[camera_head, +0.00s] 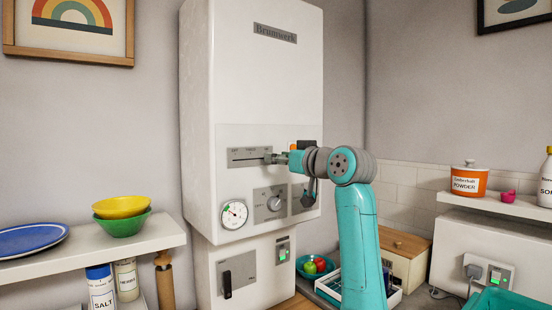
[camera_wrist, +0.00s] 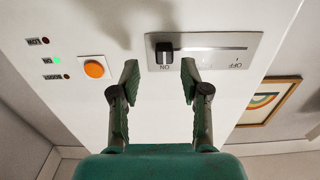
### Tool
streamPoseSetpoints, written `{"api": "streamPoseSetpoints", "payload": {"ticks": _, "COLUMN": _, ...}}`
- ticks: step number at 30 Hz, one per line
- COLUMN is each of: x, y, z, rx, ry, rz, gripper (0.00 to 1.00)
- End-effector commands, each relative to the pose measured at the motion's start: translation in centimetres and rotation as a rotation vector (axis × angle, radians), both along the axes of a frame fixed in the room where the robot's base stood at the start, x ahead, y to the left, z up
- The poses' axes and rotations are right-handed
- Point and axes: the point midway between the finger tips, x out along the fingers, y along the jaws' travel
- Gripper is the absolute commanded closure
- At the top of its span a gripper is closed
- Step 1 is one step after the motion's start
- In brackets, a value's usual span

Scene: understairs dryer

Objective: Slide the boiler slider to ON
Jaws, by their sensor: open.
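The boiler slider is a black knob (camera_wrist: 165,50) in a slot on a grey plate (camera_wrist: 215,48), which appears upside down in the wrist view. The knob stands at the end of the slot marked ON, and the OFF mark is at the far right end. My gripper (camera_wrist: 160,72) is open, with one finger on each side of the knob in that view. A gap shows between the knob and the fingers; I cannot tell whether the tips touch the plate. In the head view my gripper (camera_head: 274,158) is at the right end of the slider plate (camera_head: 245,163), hiding the knob.
The white boiler (camera_head: 240,70) also carries a gauge (camera_head: 234,214) and a dial (camera_head: 272,203) below the slider. An orange button (camera_wrist: 94,69) and small indicator lights, one lit green (camera_wrist: 57,60), are left of the fingers. A shelf with bowls (camera_head: 122,216) is at left.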

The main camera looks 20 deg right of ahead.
Motion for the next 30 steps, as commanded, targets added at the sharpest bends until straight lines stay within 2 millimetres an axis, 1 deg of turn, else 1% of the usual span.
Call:
{"api": "streamPoseSetpoints", "payload": {"ticks": 1, "x": -0.9, "y": -0.4, "z": 0.0, "rx": -0.001, "ry": -0.003, "rz": -0.003, "gripper": 0.54}}
{"api": "streamPoseSetpoints", "payload": {"ticks": 9, "x": -6.0, "y": -2.1, "z": 0.0, "rx": -0.001, "ry": -0.003, "rz": -0.003, "gripper": 0.54}}
{"api": "streamPoseSetpoints", "payload": {"ticks": 12, "x": -7.5, "y": -2.6, "z": 0.0, "rx": -0.001, "ry": -0.003, "rz": -0.002, "gripper": 0.54}}
{"api": "streamPoseSetpoints", "payload": {"ticks": 15, "x": -8.6, "y": -2.9, "z": 0.0, "rx": -0.002, "ry": -0.002, "rz": -0.002, "gripper": 0.54}}
{"api": "streamPoseSetpoints", "payload": {"ticks": 21, "x": -9.5, "y": -3.2, "z": -0.1, "rx": 0.000, "ry": 0.000, "rz": -0.001, "gripper": 0.54}}
{"api": "streamPoseSetpoints", "payload": {"ticks": 30, "x": -9.5, "y": -3.1, "z": -0.1, "rx": -0.001, "ry": 0.000, "rz": -0.001, "gripper": 0.54}}
